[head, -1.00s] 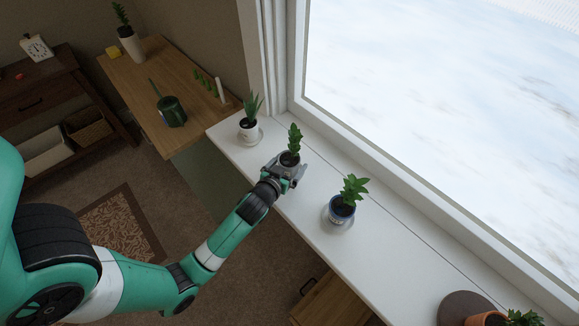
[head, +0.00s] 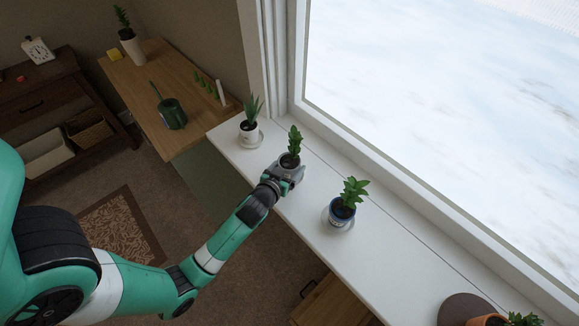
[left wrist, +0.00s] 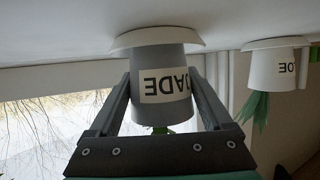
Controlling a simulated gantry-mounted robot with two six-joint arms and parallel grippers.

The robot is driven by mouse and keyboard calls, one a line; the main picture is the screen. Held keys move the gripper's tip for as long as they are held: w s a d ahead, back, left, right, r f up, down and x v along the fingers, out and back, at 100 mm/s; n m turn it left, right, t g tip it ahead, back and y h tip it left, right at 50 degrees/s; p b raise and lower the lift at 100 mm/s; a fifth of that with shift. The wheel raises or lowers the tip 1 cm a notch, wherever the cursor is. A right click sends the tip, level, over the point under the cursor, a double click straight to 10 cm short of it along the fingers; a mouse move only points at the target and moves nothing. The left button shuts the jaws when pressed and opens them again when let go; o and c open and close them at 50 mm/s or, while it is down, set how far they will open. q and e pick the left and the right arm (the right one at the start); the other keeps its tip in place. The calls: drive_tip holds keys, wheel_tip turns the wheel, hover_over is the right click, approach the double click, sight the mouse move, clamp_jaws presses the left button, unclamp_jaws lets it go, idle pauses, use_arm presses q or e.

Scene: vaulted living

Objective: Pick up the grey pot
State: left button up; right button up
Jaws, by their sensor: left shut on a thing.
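The grey pot (left wrist: 160,112) carries a label reading JADE and shows upside down in the left wrist view. It sits in a pale saucer (left wrist: 158,37). In the head view its green plant (head: 293,142) stands up out of it on the white windowsill. My left gripper (head: 288,170) is shut on the grey pot, with one finger on each side of it. Most of the pot is hidden by the gripper in the head view. My right gripper is not in view.
A white pot (head: 248,131) with a spiky plant stands on the sill to the left. A blue pot (head: 341,211) with a leafy plant stands to the right. A terracotta pot (head: 487,319) is at the lower right. The window runs along the sill's far side.

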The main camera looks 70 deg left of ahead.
sight(293, 155)
use_arm(q)
drive_tip(key=shift+r, duration=0.55)
wheel_tip(293, 155, up, 3)
drive_tip(key=shift+s+p, duration=0.1)
drive_tip(key=shift+p, duration=1)
drive_tip(key=s+r, duration=0.1)
drive_tip(key=d+r+p, duration=0.1)
drive_tip(key=r, duration=0.1)
drive_tip(key=s+d+r+p, duration=0.1)
drive_tip(key=shift+s+d+r, duration=0.15)
drive_tip(key=shift+s+d, duration=0.05)
drive_tip(key=shift+s, duration=0.1)
drive_tip(key=p+v, duration=0.3)
drive_tip(key=v, duration=0.8)
drive_tip(key=shift+s+a+r+p, duration=0.2)
drive_tip(key=shift+r+p, duration=0.1)
drive_tip(key=shift+p, duration=0.1)
